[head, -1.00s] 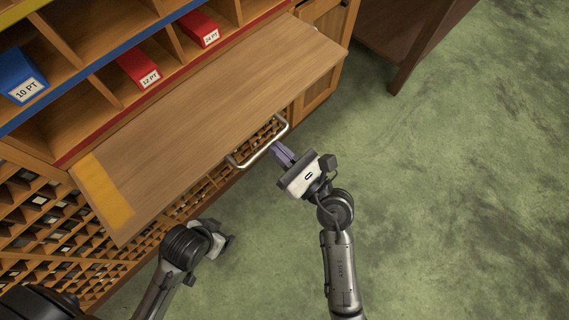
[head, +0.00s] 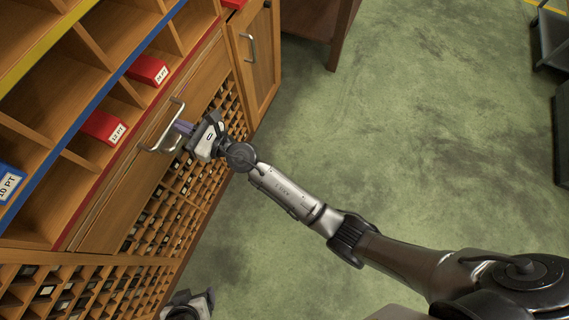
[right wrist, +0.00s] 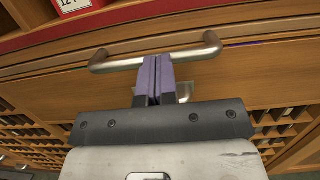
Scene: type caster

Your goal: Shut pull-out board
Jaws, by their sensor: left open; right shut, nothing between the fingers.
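The pull-out board (head: 115,190) lies under the red-edged shelf, and only its wooden front strip shows beside the letter cells. It looks in or nearly in; I cannot tell whether a small gap is left. Its metal handle (head: 166,138) sticks out from the front and also spans the right wrist view (right wrist: 122,63). My right gripper (head: 182,127) is shut and empty, its purple fingertips (right wrist: 157,75) at the handle's bar, touching or nearly so. My left gripper (head: 190,304) is low at the bottom edge, partly cut off, open and away from the board.
Red boxes (head: 104,127) and a blue box (head: 10,182) sit in the shelf compartments. A cupboard door (head: 254,60) with its own handle is beyond the board. A brown table (head: 322,25) stands at the back. The green floor (head: 420,130) is clear.

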